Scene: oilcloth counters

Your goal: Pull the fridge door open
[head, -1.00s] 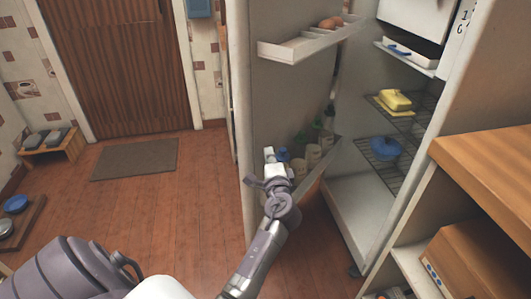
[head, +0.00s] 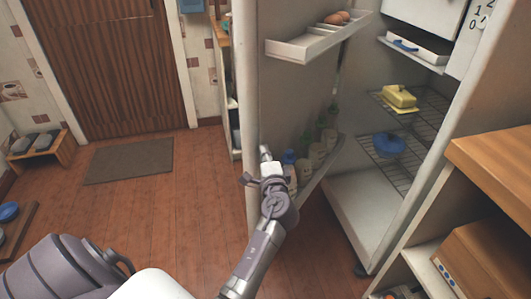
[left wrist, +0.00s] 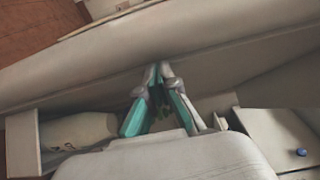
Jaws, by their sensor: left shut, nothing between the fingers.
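The fridge door (head: 290,100) stands open in the head view, its inner side facing me. It has a white egg shelf (head: 310,42) high up and a lower rack with several bottles (head: 314,150). The fridge interior (head: 365,205) is exposed to the right. My left gripper (head: 265,153) is shut and empty at the door's inner side, near its free edge and left of the bottles. In the left wrist view its fingertips (left wrist: 158,72) point at the pale door panel (left wrist: 200,45); I cannot tell whether they touch it. My right gripper is not in view.
Wire shelves hold a yellow butter dish (head: 400,96) and a blue bowl (head: 388,144). A wooden-topped counter (head: 495,160) stands at the right.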

